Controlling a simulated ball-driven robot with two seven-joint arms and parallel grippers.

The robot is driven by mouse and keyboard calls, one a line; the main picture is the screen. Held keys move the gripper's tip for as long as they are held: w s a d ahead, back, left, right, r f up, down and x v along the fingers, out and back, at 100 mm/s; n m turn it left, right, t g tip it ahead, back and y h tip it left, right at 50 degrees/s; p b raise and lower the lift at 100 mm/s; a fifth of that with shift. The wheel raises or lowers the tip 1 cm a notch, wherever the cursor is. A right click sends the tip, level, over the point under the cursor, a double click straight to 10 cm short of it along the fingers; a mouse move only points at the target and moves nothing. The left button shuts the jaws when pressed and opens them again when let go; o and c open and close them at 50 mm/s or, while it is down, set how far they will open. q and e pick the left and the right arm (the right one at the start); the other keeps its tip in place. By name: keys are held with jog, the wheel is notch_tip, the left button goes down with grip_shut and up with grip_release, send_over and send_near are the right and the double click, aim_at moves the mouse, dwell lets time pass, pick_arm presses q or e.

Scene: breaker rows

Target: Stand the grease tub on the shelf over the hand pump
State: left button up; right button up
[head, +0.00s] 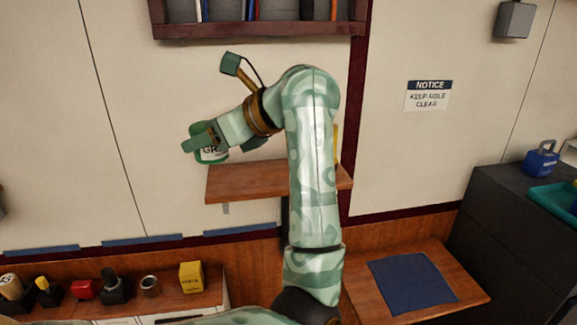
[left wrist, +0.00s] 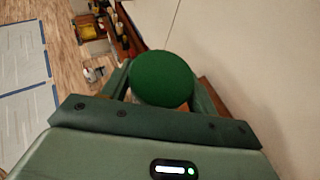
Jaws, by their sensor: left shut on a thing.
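The grease tub (head: 211,155) is white with a green band and lettering starting "GR". My left gripper (head: 203,143) is shut on it. In the left wrist view its round green lid (left wrist: 162,79) sits between the two fingers. The tub is at the left end of a wooden wall shelf (head: 245,182), near its back left corner; I cannot tell whether it touches the board. My left arm covers the shelf's right part and the wall below it. I cannot make out the hand pump; only a dark strip shows beneath the shelf beside my arm. My right gripper is not in view.
A yellow thing (head: 336,143) shows partly behind my arm, above the shelf's right end. A higher shelf (head: 260,29) holds books. Below left, a counter carries several small items and a yellow box (head: 191,277). A blue mat (head: 411,282) lies at lower right beside a dark cabinet (head: 505,235).

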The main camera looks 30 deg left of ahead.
pick_arm(q)
jog(key=shift+w+a+f, duration=0.1)
jog(key=shift+w+a, duration=0.05)
jog(key=shift+w, duration=0.3)
jog(key=shift+w+a+f, duration=0.1)
jog(key=shift+w+a, duration=0.05)
jog(key=shift+w, duration=0.3)
jog(key=w+a+f, duration=0.2)
jog(key=w, duration=0.1)
jog(key=w+a+f, duration=0.2)
jog(key=w+f, duration=0.1)
jog(key=w+a+f+p, duration=0.1)
jog(key=w+a+f, duration=0.1)
jog(key=w+a, duration=0.1)
jog(key=shift+f, duration=0.4)
jog(key=shift+w+a+f, duration=0.15)
jog(key=shift+w+f, duration=0.2)
jog(key=shift+f, duration=0.15)
jog(key=f, duration=0.1)
jog(key=f+p, duration=0.1)
jog(key=f, duration=0.1)
jog(key=shift+w+a+f, duration=0.15)
jog(key=shift+w, duration=0.05)
jog(key=shift+f, duration=0.2)
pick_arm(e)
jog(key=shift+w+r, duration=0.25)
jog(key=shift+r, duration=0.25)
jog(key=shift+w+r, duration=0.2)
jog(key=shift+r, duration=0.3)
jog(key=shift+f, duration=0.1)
